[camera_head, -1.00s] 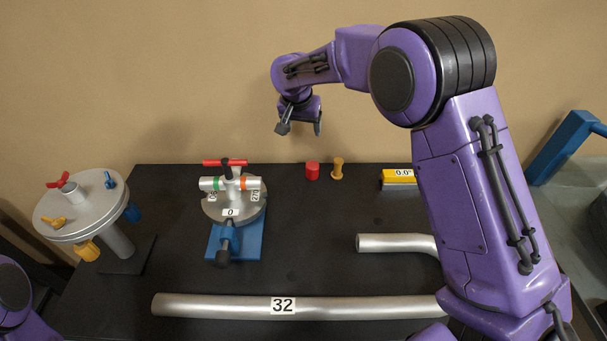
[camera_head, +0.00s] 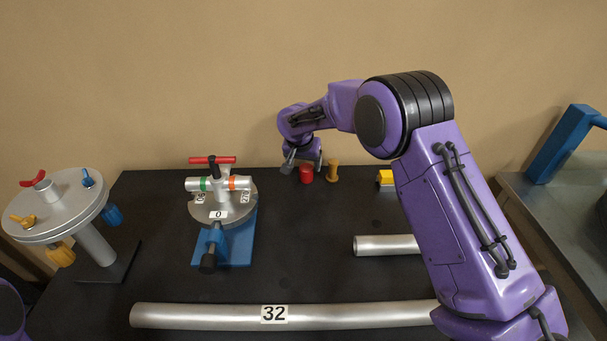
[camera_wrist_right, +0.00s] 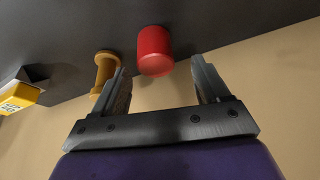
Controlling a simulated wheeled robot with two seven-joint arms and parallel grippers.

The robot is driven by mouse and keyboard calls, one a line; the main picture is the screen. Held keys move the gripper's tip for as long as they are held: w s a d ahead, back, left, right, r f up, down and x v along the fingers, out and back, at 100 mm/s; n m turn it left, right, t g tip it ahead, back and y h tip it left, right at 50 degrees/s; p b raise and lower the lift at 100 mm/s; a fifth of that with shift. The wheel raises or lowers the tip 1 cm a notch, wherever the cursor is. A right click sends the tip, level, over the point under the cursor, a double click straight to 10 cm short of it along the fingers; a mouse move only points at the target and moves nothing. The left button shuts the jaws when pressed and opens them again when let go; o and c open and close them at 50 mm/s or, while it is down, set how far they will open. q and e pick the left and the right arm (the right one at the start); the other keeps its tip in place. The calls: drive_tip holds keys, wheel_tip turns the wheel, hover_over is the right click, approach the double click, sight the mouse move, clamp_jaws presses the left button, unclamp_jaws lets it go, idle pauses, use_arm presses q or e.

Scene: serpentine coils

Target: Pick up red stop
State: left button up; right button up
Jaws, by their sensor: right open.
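The red stop (camera_head: 306,174) is a small red cylinder standing upright near the back edge of the black table. My right gripper (camera_head: 303,165) is open just above and beside it in the head view. In the right wrist view the red stop (camera_wrist_right: 155,50) lies ahead, in line with the gap between the two fingers of the gripper (camera_wrist_right: 162,75). The fingers do not appear to touch it. My left gripper is not in view.
A yellow-orange spool (camera_head: 332,171) stands close right of the red stop; in the wrist view it is beside one finger (camera_wrist_right: 106,70). A yellow block (camera_head: 385,179) is farther right. The bending fixture (camera_head: 222,205), round stand (camera_head: 60,207) and long tube (camera_head: 200,315) lie elsewhere.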

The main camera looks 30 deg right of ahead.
sight(306, 167)
drive_tip(key=x, duration=0.1)
drive_tip(key=p+x, duration=0.1)
drive_tip(key=shift+s+f, duration=0.2)
drive_tip(key=shift+f, duration=0.15)
drive_tip(key=shift+w+d+f, duration=0.15)
drive_tip(key=shift+d+f, duration=0.05)
drive_tip(key=shift+f, duration=0.3)
drive_tip(key=shift+r, duration=0.15)
clamp_jaws()
